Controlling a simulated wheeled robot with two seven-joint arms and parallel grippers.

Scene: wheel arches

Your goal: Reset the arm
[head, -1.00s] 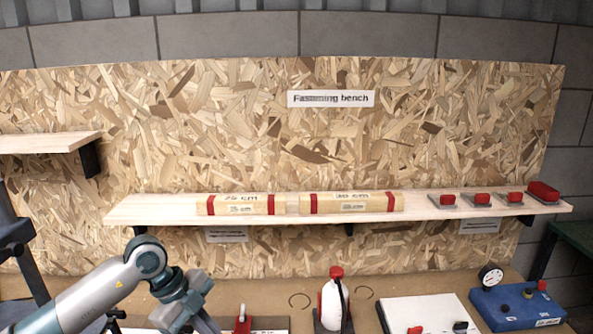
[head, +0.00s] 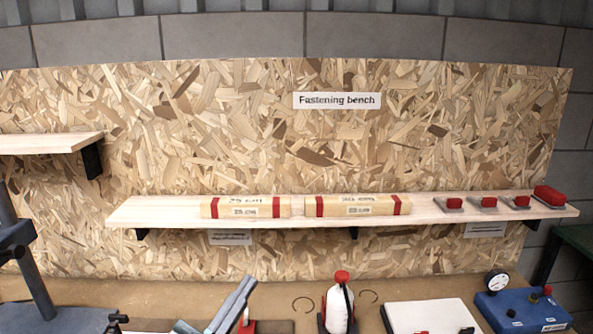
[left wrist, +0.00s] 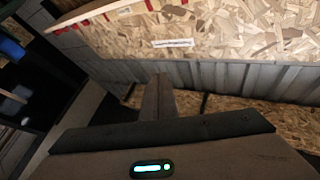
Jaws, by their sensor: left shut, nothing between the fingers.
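My left gripper (head: 244,287) is at the lower edge of the head view, left of the white bottle. Its fingers are together with nothing between them and point up and to the right. They are above the bench top, below the shelf and apart from it. In the left wrist view the closed fingers (left wrist: 158,98) stand up in the middle, with the OSB board tilted behind them. My right gripper is not in view.
A shelf (head: 130,214) carries two wooden blocks (head: 245,207) with red bands and several red-topped pieces (head: 549,195). On the bench (head: 150,291) are a white red-capped bottle (head: 338,307), a white board (head: 420,312) and a blue gauge box (head: 525,312).

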